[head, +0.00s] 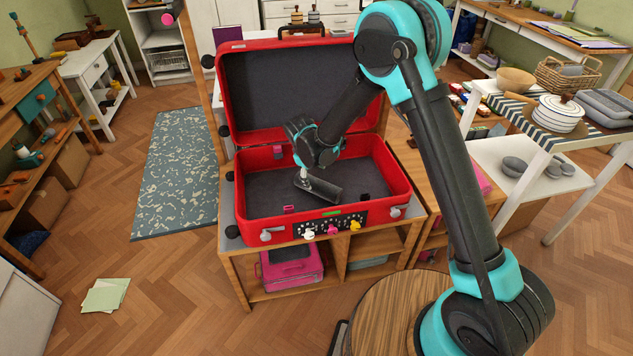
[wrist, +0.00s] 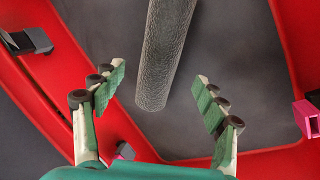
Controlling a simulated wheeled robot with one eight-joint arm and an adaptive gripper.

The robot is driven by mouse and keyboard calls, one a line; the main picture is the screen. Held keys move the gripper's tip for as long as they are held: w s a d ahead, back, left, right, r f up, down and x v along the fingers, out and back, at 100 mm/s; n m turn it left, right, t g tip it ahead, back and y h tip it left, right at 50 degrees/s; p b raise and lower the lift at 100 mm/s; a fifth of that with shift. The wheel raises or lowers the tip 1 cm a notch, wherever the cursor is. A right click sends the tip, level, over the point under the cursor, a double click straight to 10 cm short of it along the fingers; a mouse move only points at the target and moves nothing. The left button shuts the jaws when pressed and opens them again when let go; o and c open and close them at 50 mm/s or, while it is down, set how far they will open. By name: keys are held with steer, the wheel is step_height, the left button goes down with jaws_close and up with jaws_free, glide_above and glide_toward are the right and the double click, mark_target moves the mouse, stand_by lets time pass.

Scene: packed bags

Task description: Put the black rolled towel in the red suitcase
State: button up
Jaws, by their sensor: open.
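The red suitcase (head: 395,170) stands open on a wooden bench, its lid raised at the back. The black rolled towel (head: 322,189) is inside it, over the dark grey lining near the front middle. In the wrist view the towel (wrist: 165,50) shows as a dark textured roll, with one end between my spread fingers. My gripper (wrist: 159,78) is open, with visible gaps between the finger pads and the towel. In the head view my gripper (head: 304,178) is low inside the suitcase beside the towel, partly hidden by my arm. I cannot tell whether the towel lies fully flat.
The suitcase's red walls surround my gripper, and the raised lid (head: 290,85) stands behind. A pink case (head: 291,268) sits on the shelf below. Lining around the towel is clear.

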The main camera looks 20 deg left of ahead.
steer(key=v, duration=0.5)
steer(key=d+r+m, duration=0.2)
steer(key=d+r, duration=0.1)
steer(key=d, duration=0.6)
steer(key=d+r+m, duration=0.3)
steer(key=d+r, duration=0.1)
steer(key=d, duration=0.6)
steer(key=d+r+m, duration=0.2)
steer(key=d+r, duration=0.1)
steer(key=d, duration=0.6)
steer(key=s+d+f+m, duration=0.1)
steer(key=s+d+m, duration=0.7)
steer(key=s+d, duration=0.8)
steer(key=d, duration=0.3)
steer(key=shift+s+d+f+t+y, duration=0.2)
steer(key=shift+d+t+y, duration=0.1)
steer(key=shift+y, duration=0.1)
steer(key=shift+a, duration=0.1)
